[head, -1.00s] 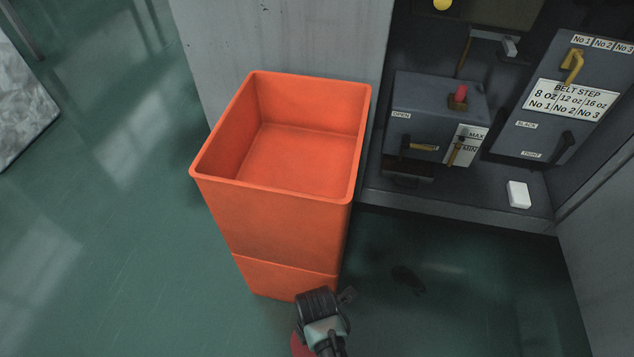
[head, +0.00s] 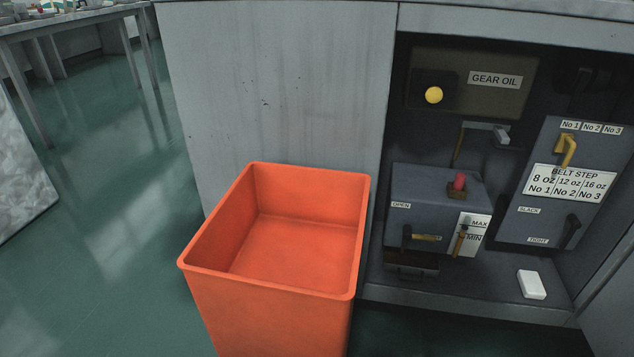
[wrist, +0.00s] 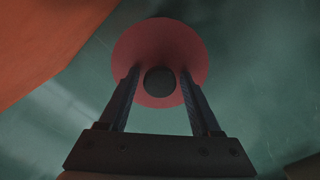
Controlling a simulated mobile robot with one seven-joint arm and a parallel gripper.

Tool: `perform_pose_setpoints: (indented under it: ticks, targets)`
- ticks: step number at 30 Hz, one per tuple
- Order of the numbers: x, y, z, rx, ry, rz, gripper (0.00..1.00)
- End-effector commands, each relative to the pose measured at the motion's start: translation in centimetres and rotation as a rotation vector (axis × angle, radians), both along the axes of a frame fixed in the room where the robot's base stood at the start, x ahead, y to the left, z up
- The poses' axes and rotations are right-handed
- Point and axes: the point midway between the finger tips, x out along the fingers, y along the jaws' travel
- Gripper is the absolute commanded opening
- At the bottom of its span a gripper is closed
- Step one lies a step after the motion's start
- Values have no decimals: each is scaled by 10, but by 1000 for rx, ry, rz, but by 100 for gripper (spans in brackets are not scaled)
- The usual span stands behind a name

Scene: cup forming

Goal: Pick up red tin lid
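The red tin lid (wrist: 160,40) shows in the wrist view as a round red disc with a dark round part (wrist: 159,82) at its middle. My gripper (wrist: 160,72) is open, its two fingers reaching over the lid on either side of the dark part. A gap shows between each finger and that part. I cannot tell how far the fingertips are from the lid's surface. Neither the lid nor my gripper shows in the head view now.
An orange bin (head: 280,325) stands in front of a grey cabinet (head: 285,90); its side also shows in the wrist view (wrist: 40,40). Right of it is an open machine bay with levers and a white block (head: 531,284). Green floor (head: 110,230) is clear at left.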

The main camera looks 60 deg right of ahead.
Motion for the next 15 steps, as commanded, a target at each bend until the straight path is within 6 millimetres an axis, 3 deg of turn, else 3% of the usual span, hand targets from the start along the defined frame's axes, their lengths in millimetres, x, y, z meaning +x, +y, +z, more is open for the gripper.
perform_pose_setpoints:
  ticks: [1,10,15]
  targets:
    - [0,0,0,0,0,0,54]
    - [0,0,0,0,0,0,0]
    - [0,0,0,0,0,0,0]
